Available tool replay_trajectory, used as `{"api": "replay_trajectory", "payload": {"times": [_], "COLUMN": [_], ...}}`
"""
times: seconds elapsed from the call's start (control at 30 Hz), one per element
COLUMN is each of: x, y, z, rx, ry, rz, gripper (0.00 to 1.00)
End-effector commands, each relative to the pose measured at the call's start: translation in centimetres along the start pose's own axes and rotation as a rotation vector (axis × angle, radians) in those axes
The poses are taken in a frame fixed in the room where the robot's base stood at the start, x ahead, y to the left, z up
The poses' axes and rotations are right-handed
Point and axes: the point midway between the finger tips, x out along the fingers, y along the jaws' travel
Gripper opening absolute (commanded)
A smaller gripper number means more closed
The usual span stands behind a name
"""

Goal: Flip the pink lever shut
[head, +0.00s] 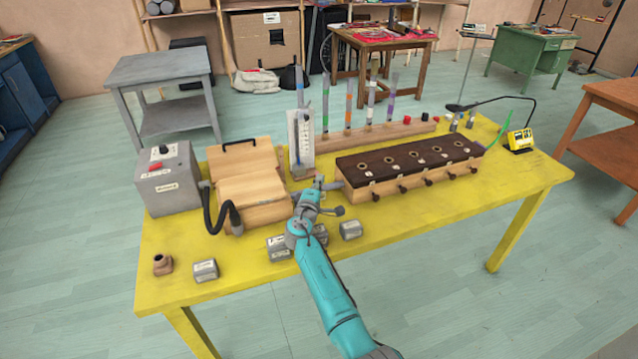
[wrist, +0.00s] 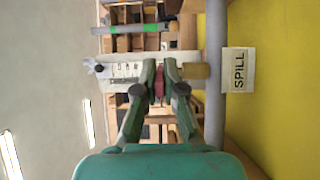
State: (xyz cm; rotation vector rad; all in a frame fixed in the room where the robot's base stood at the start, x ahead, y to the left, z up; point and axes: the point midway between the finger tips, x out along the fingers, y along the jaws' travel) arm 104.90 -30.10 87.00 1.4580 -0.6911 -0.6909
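My gripper (head: 318,182) reaches over the yellow table to the foot of a white upright gauge panel (head: 301,138). In the wrist view my gripper (wrist: 160,66) has its two green fingertips a little apart in front of the panel. A narrow pink-red piece, which looks like the pink lever (wrist: 158,82), shows in the gap between the fingers. I cannot tell whether the fingers touch it or it lies behind them. The lever does not show clearly in the head view, and its position is unclear.
A grey pipe (wrist: 214,70) and a "SPILL" label (wrist: 238,70) lie right of the fingers. A dark-topped wooden box (head: 410,160) stands right of my gripper, an open wooden case (head: 250,170) left. The table's (head: 440,215) front right is clear.

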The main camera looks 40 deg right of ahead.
Motion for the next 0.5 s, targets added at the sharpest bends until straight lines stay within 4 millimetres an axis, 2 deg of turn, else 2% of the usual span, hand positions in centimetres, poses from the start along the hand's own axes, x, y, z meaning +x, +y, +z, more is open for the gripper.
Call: {"api": "replay_trajectory", "payload": {"times": [0.2, 0.5], "x": [0.1, 0.49], "y": [-0.13, -0.2], "z": [0.28, 0.94], "rx": [-0.001, 0.0], "ry": [0.023, 0.182], "rz": [-0.003, -0.006], "gripper": [0.0, 0.0]}}
